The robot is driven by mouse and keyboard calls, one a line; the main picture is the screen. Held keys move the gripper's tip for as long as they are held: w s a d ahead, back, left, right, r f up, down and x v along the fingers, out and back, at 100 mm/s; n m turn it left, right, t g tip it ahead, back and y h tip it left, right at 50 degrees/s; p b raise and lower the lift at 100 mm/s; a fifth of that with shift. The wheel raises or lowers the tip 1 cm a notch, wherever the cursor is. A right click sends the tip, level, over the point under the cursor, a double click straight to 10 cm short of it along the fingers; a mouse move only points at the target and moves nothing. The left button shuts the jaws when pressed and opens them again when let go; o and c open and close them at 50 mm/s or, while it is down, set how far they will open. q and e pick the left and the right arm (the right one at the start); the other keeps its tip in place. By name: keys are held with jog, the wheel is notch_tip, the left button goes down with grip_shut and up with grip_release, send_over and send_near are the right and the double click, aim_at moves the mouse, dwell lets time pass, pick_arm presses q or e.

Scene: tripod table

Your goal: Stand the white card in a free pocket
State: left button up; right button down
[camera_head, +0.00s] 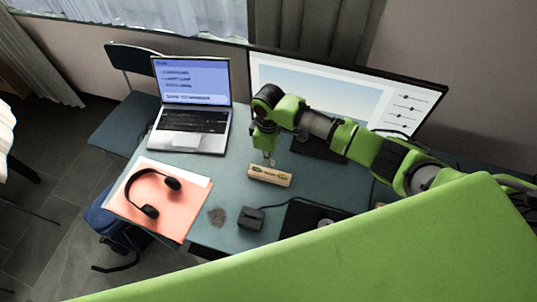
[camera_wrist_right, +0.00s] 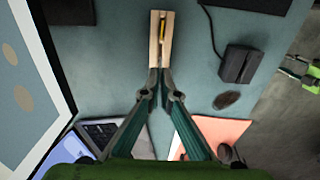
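A pale wooden block (camera_head: 270,175) with dark lettering on its front lies on the table, below my right gripper (camera_head: 268,154). In the right wrist view the block (camera_wrist_right: 155,42) shows a long slot with a small yellow piece (camera_wrist_right: 163,30) in it. The fingers of my right gripper (camera_wrist_right: 160,76) come close together over the block's near end. I cannot tell whether a thin thing is between the tips. I cannot make out a white card. What seems to be my left gripper (camera_wrist_right: 298,72) shows at the right edge of the wrist view, too small to judge.
A dark slotted box (camera_head: 250,218) with a cable stands in front of the block, beside a dark patch (camera_head: 217,216). A laptop (camera_head: 192,125) and headphones (camera_head: 150,190) on an orange folder (camera_head: 171,222) are at left. A large monitor (camera_head: 340,92) stands behind.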

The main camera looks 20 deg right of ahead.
jog(key=shift+f+b, duration=1.15)
jog(key=shift+f, duration=1.15)
pick_arm(q)
jog(key=f, duration=0.2)
jog(key=shift+a+f, duration=0.35)
jog(key=shift+a, duration=0.05)
jog(key=shift+r+p, duration=0.9)
jog(key=shift+r, duration=0.05)
jog(key=shift+f+b, duration=0.8)
pick_arm(e)
jog(key=shift+f, duration=1.45)
jog(key=c, duration=2.2)
grip_release()
jog(key=shift+r, duration=0.1)
notch_tip(320, 180, up, 12)
jog(key=shift+f, duration=0.1)
